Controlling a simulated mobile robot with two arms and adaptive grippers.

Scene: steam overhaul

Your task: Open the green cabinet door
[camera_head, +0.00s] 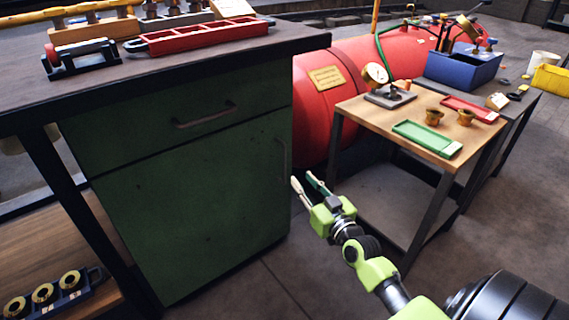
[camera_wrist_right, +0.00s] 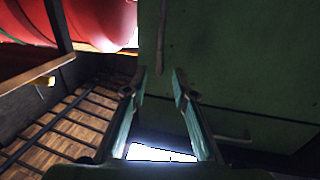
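The green cabinet door (camera_head: 195,205) is closed, below a green drawer (camera_head: 185,120) under a dark worktop. Its thin vertical handle (camera_head: 281,155) is near the door's right edge. My right gripper (camera_head: 308,180) is open and empty, just right of the cabinet and a little below the handle in the head view. In the right wrist view, its two fingers (camera_wrist_right: 160,74) are spread toward the door (camera_wrist_right: 225,60), and the door handle (camera_wrist_right: 162,25) lies beyond the gap between the tips, apparently not touched. My left gripper is not in view.
A red tank (camera_head: 320,120) stands behind the cabinet. A small wooden-topped table (camera_head: 365,110) with a gauge (camera_head: 376,75) and a green tray (camera_head: 427,140) stands right of the gripper. The drawer handle (camera_head: 204,116) sits above the door. Floor in front is clear.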

